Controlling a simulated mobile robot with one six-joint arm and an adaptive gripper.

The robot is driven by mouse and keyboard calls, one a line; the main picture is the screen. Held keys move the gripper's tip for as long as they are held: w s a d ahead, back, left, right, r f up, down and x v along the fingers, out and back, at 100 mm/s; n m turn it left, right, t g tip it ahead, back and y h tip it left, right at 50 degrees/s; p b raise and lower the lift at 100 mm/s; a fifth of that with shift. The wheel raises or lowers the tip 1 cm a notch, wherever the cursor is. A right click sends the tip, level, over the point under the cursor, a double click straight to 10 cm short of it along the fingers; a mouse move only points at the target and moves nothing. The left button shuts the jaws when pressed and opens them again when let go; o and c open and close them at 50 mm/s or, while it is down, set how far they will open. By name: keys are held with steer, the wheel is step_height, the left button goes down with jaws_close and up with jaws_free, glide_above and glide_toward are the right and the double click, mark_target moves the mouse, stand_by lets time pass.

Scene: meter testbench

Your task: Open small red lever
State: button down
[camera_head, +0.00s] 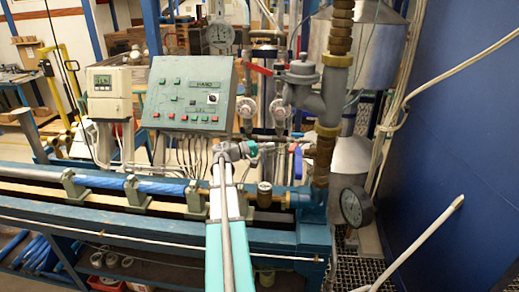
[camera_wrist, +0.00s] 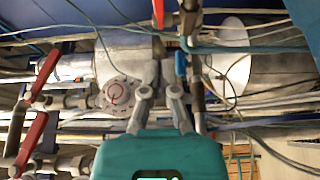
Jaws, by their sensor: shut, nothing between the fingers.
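My gripper (camera_head: 262,149) is at the end of my teal and white arm, in front of the pipework right of the control panel. In the wrist view its two grey fingers (camera_wrist: 160,84) are together, with nothing held between them. A short piece of a red lever (camera_wrist: 158,14) shows at the top edge, ahead of the fingertips; most of it is out of frame. Two longer red levers (camera_wrist: 45,72) (camera_wrist: 30,145) are at the left, apart from the fingers. In the head view a red lever (camera_head: 259,69) is on the upper pipes.
A blue lever (camera_wrist: 180,62) is close to the right of my fingers; it also hangs beside the pipes in the head view (camera_head: 298,164). A green control panel (camera_head: 188,95), a grey valve body (camera_head: 303,72) and a dial gauge (camera_head: 356,206) stand around. Pipes and cables crowd the area.

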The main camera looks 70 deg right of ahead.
mark_target(291, 147)
steer(key=shift+s+d, duration=0.15)
steer(key=shift+s, duration=1.15)
steer(key=shift+s+d, duration=0.1)
steer(key=shift+s, duration=1.2)
steer(key=shift+w+a, duration=0.1)
steer(key=shift+w, duration=0.05)
